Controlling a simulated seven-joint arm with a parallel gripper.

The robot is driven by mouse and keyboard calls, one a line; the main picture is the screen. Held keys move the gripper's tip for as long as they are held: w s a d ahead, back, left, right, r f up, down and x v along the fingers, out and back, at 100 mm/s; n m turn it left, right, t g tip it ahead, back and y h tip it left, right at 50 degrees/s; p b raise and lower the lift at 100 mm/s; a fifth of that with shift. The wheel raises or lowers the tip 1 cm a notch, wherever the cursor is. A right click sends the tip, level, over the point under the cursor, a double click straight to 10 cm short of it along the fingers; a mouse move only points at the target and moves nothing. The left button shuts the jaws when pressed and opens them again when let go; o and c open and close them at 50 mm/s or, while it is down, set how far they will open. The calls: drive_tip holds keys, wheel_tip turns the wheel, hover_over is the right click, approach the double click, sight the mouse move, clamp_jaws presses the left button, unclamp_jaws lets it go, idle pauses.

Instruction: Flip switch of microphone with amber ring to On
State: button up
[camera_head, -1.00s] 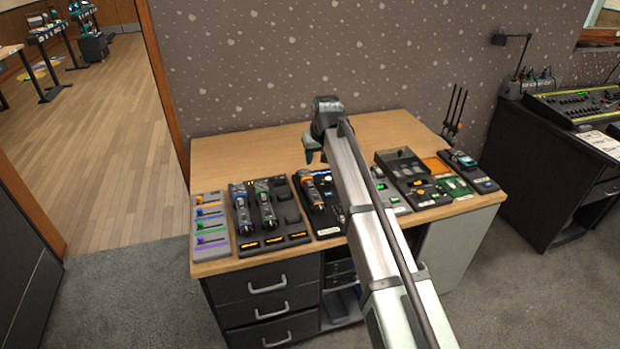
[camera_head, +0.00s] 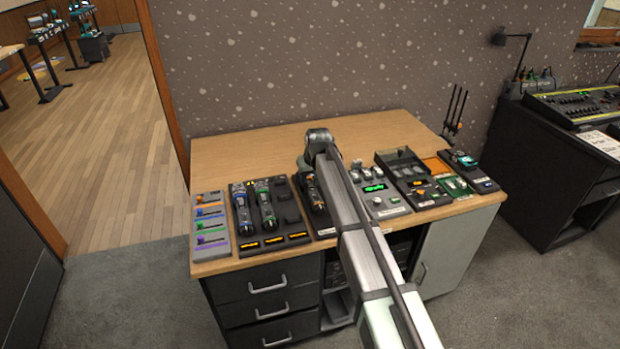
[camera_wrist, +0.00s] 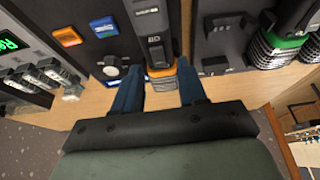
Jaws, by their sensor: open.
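The microphone with the amber ring (camera_head: 316,196) lies in its dark tray at the middle of the desk, partly covered by my arm in the head view. In the wrist view its dark body (camera_wrist: 152,22) runs up to the top edge, with the amber ring (camera_wrist: 160,72) near its lower end. My gripper (camera_wrist: 160,82) is open, its two blue fingers on either side of the ringed end, with gaps visible. I cannot tell whether they touch it. In the head view my gripper's fingers are hidden behind the arm. The switch's position cannot be made out.
A tray to the left holds microphones with blue (camera_head: 242,212) and green (camera_head: 266,208) rings. The green-ringed one (camera_wrist: 285,45) is close on the right in the wrist view. A fader panel (camera_head: 210,228) and a green-display panel (camera_head: 378,195) flank these. The back of the desk (camera_head: 250,145) is clear.

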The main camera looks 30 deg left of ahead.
drive_tip(key=shift+w+a+f, duration=0.15)
drive_tip(key=shift+f, duration=0.25)
drive_tip(key=shift+c, duration=0.4)
clamp_jaws()
